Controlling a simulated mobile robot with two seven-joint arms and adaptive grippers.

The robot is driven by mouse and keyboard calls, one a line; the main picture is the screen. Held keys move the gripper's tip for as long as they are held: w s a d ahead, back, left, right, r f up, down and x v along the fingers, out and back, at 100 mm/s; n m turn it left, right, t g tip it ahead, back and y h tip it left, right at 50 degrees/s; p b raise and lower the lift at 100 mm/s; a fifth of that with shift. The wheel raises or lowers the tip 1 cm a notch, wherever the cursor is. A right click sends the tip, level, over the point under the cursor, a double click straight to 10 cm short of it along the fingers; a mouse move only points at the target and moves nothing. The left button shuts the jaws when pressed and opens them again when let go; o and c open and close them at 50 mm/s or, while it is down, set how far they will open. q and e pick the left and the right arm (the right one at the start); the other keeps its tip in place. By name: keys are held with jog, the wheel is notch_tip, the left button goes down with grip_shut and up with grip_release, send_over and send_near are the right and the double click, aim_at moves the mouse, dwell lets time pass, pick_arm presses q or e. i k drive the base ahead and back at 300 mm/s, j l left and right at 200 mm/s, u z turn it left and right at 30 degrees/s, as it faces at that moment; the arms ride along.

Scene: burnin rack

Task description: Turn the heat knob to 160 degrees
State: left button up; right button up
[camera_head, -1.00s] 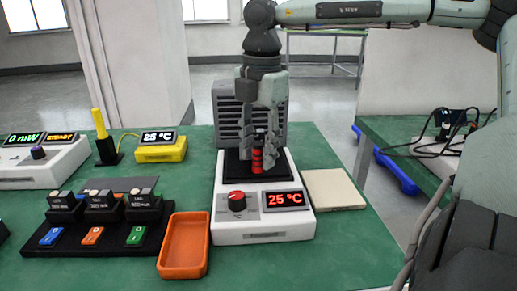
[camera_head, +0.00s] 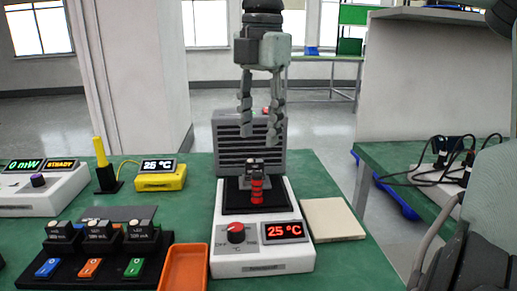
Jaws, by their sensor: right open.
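The heat knob (camera_head: 236,233) is red with a pale pointer mark, on the front left of a white heater unit (camera_head: 285,263). OFF is printed at its left; finer scale marks are too small to read. The red display (camera_head: 283,231) beside it reads 25 °C. My right gripper (camera_head: 260,133) is open, pointing down, above the heater's black plate (camera_head: 283,196). Nothing is between its fingers. A dark module with a red part (camera_head: 257,189) stands on the plate, below the fingertips. My left gripper is not in view.
A grey finned block (camera_head: 228,157) stands behind the plate. An orange tray (camera_head: 184,268) and a black holder (camera_head: 110,268) with several modules are at the left. A yellow meter (camera_head: 160,182) reads 25 °C. A beige pad (camera_head: 333,220) lies at the right.

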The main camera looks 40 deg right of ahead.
aim_at(236, 234)
jog(key=k, duration=2)
